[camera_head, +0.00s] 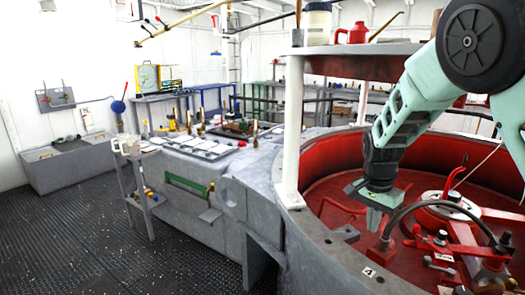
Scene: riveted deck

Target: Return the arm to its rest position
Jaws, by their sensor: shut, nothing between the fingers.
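My gripper (374,218) hangs at the end of my mint-green arm (402,110), which comes in from the upper right of the head view. The gripper points down over the red inside of a large round grey tub (330,262). Its fingers are shut and hold nothing. The arm is bent at a large dark joint near the top right. Whether the fingertips touch anything below cannot be told.
A white post (291,125) holding a round shelf (350,50) stands left of my arm. A curved dark pipe (440,207) and red fittings lie close right of the gripper. A grey workbench (190,170) stands further left. The dark deck floor (70,235) at left is clear.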

